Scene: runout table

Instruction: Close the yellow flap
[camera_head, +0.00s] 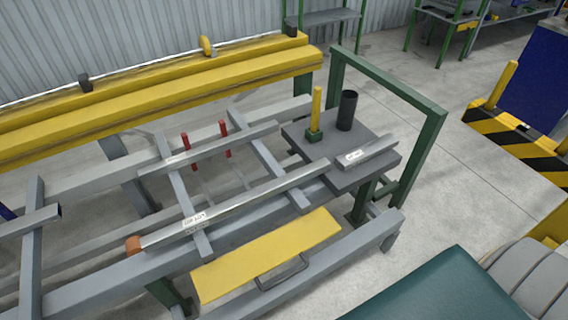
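The yellow flap (240,270) is a long flat panel at the near side of the runout table, in the lower middle of the head view. It lies at a slant between the table's grey frame and a grey front beam (330,262). A dark grey bar handle (283,276) sits at its near edge. I cannot tell from this one view exactly how far the flap stands open. Neither of my grippers shows in the view, and nothing is seen touching the flap.
Grey rails with two red pins (224,138) cross the table behind the flap. A dark plate (355,145) bears a black tube (347,110), a yellow post (316,108) and a short metal bar (367,152). A green frame (425,155) stands right. Open floor (465,200) lies beyond.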

